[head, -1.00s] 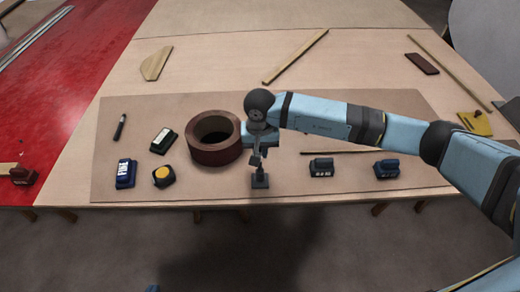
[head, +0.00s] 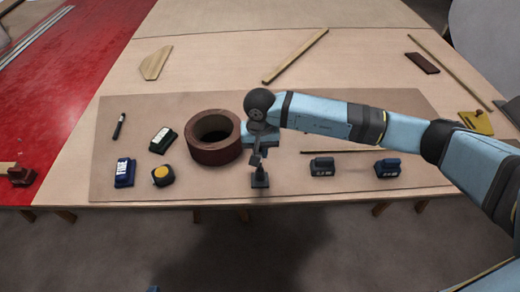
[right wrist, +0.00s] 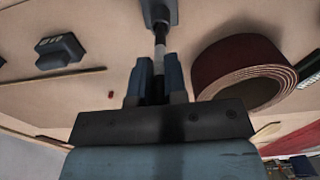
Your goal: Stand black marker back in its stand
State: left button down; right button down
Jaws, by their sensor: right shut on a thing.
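My right gripper (right wrist: 158,85) is shut on a black marker (right wrist: 160,52) with a pale band. The marker points away from the fingers toward a small dark stand (right wrist: 158,12). Its far end meets the stand in the right wrist view; I cannot tell how deep it sits. In the head view the right gripper (head: 257,158) is just above the stand (head: 260,181), at the mat's front middle, and the marker is mostly hidden by the hand. My left gripper is not in view.
A brown tape roll (head: 214,150) stands close left of the gripper. Another dark pen-like thing (head: 119,126) lies at the mat's left, near a green-black block (head: 163,141), a blue block (head: 125,173) and a tape measure (head: 163,175). Dark (head: 322,167) and blue (head: 387,168) blocks lie right.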

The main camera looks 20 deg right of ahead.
jog(key=shift+b, duration=0.4)
dwell(0.5)
jog(key=shift+f, duration=0.15)
jog(key=shift+f+b, duration=0.7)
jog(key=shift+b, duration=0.6)
dwell(0.6)
jog(key=c, duration=1.1)
grip_release()
